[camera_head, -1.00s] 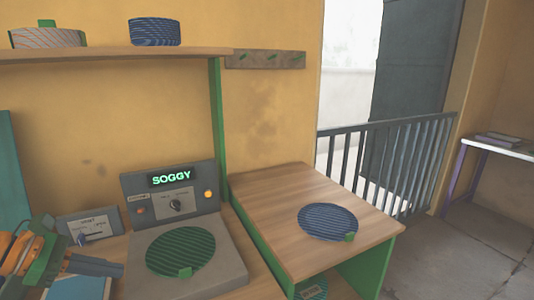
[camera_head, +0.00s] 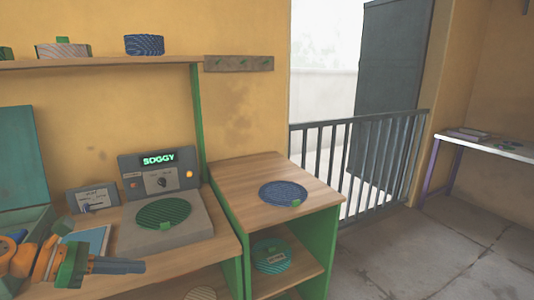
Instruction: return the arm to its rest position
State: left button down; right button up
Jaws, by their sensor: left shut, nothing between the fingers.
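My left gripper (camera_head: 128,266) comes in from the lower left, with an orange and green wrist and dark fingers. It is shut and empty, in front of the wooden bench, apart from the plates. My right gripper is out of view. The press machine (camera_head: 205,237) has a grey base and a display reading "SOGGY". A green ribbed plate (camera_head: 163,213) lies on its base. A blue ribbed plate (camera_head: 283,193) lies on the wooden cabinet top (camera_head: 240,171).
A teal plate (camera_head: 271,257) sits on the shelf inside the cabinet. A small switch box (camera_head: 92,198) and a teal open-lidded box (camera_head: 22,150) stand at left. Round items rest on the wall shelf (camera_head: 110,62). A railing (camera_head: 365,165) and open floor lie right.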

pick_arm(q)
jog(key=w+d+f+n+t+p, duration=0.1)
jog(key=w+d+f+n+t, duration=0.15)
jog(key=f+n, duration=0.45)
jog(key=w+d+f+n+t, duration=0.2)
jog(key=w+f+n+t, duration=0.15)
jog(key=n, duration=0.45)
jog(key=s+a+f+n+g+y+p, duration=0.1)
jog(key=s+f+n+y, duration=0.4)
jog(key=f+n, duration=0.55)
jog(key=s+a+f+n+y+p, duration=0.1)
jog(key=s+f+n+y, duration=0.2)
jog(key=s+f+n, duration=0.75)
jog(key=s+d+f+n+g, duration=0.2)
jog(key=s+f, duration=0.3)
jog(key=s, duration=0.4)
jog(key=s+d+f+n+g+y, duration=0.1)
jog(key=s+f+n+g, duration=0.3)
jog(key=s, duration=0.6)
jog(key=s+d+f+n+g+y, duration=0.1)
jog(key=s+d+f+n+g, duration=0.2)
jog(key=s+f, duration=0.3)
jog(key=s+g, duration=0.1)
jog(key=s, duration=0.2)
jog(key=shift+s+f+p, duration=0.15)
jog(key=shift+s+p, duration=0.15)
jog(key=shift+s, duration=0.1)
